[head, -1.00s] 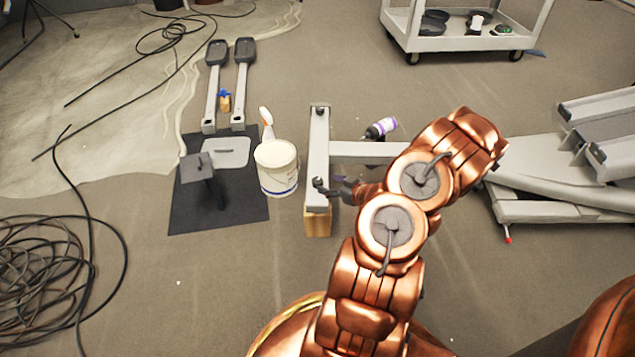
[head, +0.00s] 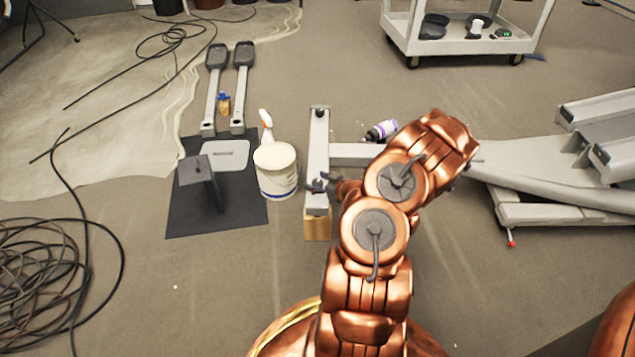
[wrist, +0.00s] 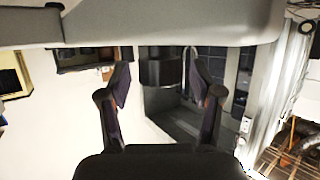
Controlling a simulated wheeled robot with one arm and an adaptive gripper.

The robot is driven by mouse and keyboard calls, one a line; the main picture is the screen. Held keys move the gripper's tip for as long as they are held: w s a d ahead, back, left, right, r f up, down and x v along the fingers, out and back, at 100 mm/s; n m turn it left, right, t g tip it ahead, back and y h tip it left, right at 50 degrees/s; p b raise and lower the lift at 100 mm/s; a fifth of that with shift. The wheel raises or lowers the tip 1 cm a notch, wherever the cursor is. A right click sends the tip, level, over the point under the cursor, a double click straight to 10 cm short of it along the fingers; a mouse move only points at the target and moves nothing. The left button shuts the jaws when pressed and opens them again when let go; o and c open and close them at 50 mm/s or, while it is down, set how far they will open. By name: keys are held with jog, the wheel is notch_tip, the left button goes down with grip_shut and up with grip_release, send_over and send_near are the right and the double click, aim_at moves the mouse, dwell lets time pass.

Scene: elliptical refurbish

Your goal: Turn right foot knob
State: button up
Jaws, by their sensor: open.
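The grey-white foot bar (head: 318,150) of the elliptical frame lies on the floor, its near end raised on a wooden block (head: 317,225). My gripper (head: 318,184) is at the near end of this bar and covers part of it. In the wrist view my gripper (wrist: 162,78) is open, one finger on each side of a dark cylinder (wrist: 159,72), which looks like the foot knob. It appears between the fingertips; I cannot tell if they touch it. The pale bar (wrist: 150,25) spans the top of the wrist view. A dark spot marks the bar's far end.
A white bucket (head: 276,172) stands just left of the bar. A dark mat (head: 240,215) with parts lies further left. A purple-labelled bottle (head: 381,130) lies behind the crossbar. The larger elliptical frame (head: 560,205) is at right. A cart (head: 465,45) stands at the back.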

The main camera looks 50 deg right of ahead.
jog(key=shift+c, duration=0.2)
jog(key=c, duration=1.1)
jog(key=shift+a+r+m+h+p, duration=0.15)
jog(key=shift+m+h+p, duration=0.2)
jog(key=shift+p, duration=0.25)
